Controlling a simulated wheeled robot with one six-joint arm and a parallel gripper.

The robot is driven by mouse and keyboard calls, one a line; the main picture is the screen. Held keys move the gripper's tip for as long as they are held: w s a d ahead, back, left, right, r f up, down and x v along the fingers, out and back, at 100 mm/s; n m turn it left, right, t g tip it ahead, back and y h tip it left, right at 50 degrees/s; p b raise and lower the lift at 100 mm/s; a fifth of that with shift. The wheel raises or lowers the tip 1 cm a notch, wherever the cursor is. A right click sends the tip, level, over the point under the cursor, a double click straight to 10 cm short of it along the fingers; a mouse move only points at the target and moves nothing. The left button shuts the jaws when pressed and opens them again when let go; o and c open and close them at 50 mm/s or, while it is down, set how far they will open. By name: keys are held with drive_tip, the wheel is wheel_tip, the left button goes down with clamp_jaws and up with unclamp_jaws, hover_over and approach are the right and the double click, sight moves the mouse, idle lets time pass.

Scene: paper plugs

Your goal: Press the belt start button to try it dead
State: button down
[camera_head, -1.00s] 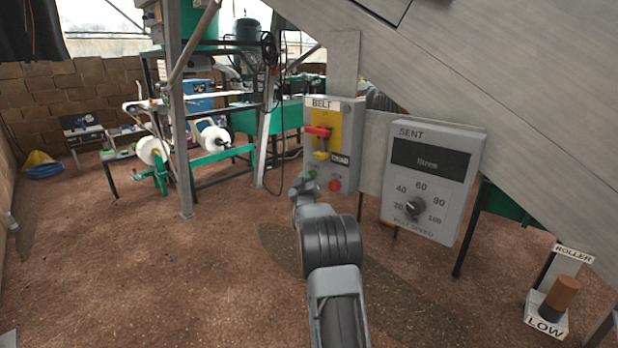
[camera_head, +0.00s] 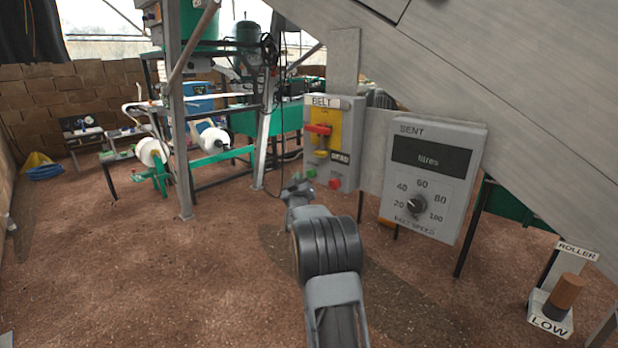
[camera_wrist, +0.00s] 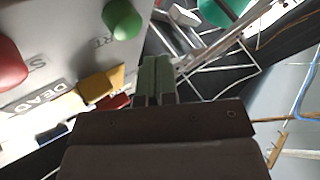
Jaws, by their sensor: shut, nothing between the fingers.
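The grey belt control box (camera_head: 350,115) hangs under the sloping panel, labelled BELT, with a yellow plate and a red handle (camera_head: 318,130). At its foot are a green button (camera_head: 310,173) and a red button (camera_head: 335,183). In the wrist view the green button (camera_wrist: 122,20) is above and left of my fingertips, beside partly readable lettering ending in RT; the red button (camera_wrist: 10,65) is at the left edge. A DEAD label (camera_wrist: 45,97) sits below them. My gripper (camera_head: 297,187) is shut and empty, apart from the green button, just below it in the head view.
A grey speed panel (camera_head: 432,185) with a dial stands right of the box. The grey sloping panel (camera_head: 480,90) overhangs both. A roller post (camera_head: 563,295) marked LOW stands at the lower right.

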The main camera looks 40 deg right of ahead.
drive_tip(key=a, duration=0.2)
drive_tip(key=a+b, duration=0.1)
drive_tip(key=shift+s+a, duration=0.3)
drive_tip(key=shift+a, duration=0.1)
idle(0.6)
drive_tip(key=s+a+r+n+g+y+p, duration=0.1)
drive_tip(key=s+a+r+g+y+p, duration=0.15)
drive_tip(key=a+r+y+p, duration=0.5)
drive_tip(key=s+a+r+n+g+y+p, duration=0.1)
drive_tip(key=s+a+r+y+p, duration=0.25)
drive_tip(key=a, duration=0.65)
drive_tip(key=s+a+g+p, duration=0.3)
drive_tip(key=s+a+p, duration=0.1)
drive_tip(key=s, duration=0.5)
drive_tip(key=s+a+g+y+p, duration=0.1)
drive_tip(key=s+a+g+p, duration=0.2)
drive_tip(key=s, duration=0.6)
drive_tip(key=s+a+g+p, duration=0.4)
drive_tip(key=s+p, duration=0.2)
drive_tip(key=s, duration=0.3)
drive_tip(key=shift+s+a+r+y, duration=0.25)
drive_tip(key=shift+a+r+y, duration=0.05)
drive_tip(key=shift+a+y, duration=0.1)
